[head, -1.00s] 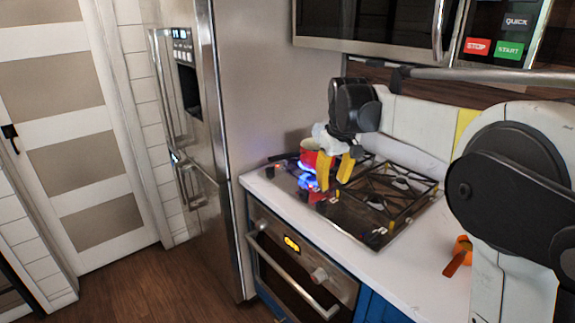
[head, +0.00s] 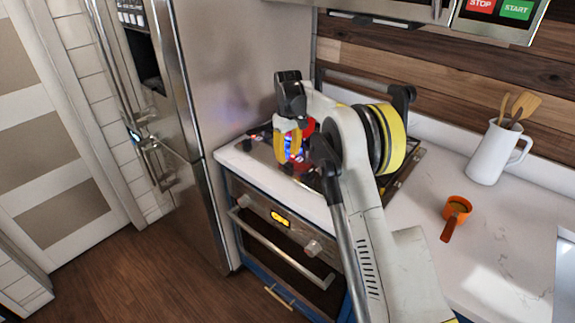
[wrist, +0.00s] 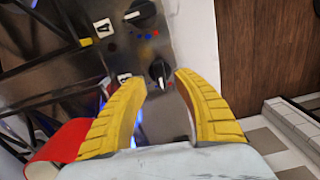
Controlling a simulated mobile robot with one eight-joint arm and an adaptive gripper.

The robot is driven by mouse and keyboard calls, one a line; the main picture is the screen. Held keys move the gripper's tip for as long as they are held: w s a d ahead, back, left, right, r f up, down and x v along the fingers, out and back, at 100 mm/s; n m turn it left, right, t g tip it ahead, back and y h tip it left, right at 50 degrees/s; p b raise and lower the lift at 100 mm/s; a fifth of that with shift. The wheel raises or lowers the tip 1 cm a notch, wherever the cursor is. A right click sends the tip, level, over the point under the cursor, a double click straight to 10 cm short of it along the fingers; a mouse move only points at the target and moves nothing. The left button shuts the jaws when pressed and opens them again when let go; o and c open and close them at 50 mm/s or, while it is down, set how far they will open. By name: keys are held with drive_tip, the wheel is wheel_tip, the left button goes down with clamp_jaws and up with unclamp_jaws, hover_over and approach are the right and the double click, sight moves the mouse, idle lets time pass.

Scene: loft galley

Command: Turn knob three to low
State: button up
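Knob three (wrist: 160,73) is a black knob with a white pointer mark, on the steel cooktop in the wrist view. The label beside it is partly hidden by a finger. My gripper (wrist: 162,79) is open, with its yellow fingertips apart on either side of the knob; I cannot tell whether they touch it. Another black knob (wrist: 140,13) sits farther up, beside a label "4" (wrist: 104,28). In the head view my gripper (head: 291,145) is over the cooktop's front left area, and the knobs there are largely hidden.
A red pot (wrist: 57,143) stands close to my left finger, with blue glow near it. The oven (head: 285,240) is below. An orange cup (head: 457,208) and a white pitcher (head: 492,153) with utensils stand on the right counter. The fridge (head: 245,90) stands left.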

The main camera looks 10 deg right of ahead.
sight(288, 162)
wheel_tip(288, 162, down, 3)
drive_tip(key=shift+f+b, duration=0.15)
drive_tip(key=shift+b, duration=0.15)
drive_tip(key=shift+c, duration=0.4)
clamp_jaws()
drive_tip(key=m+p, duration=0.1)
drive_tip(key=m, duration=0.3)
drive_tip(key=shift+m+p, duration=0.3)
drive_tip(key=shift+p, duration=0.05)
drive_tip(key=shift+m+p, duration=0.45)
drive_tip(key=shift+m, duration=2.15)
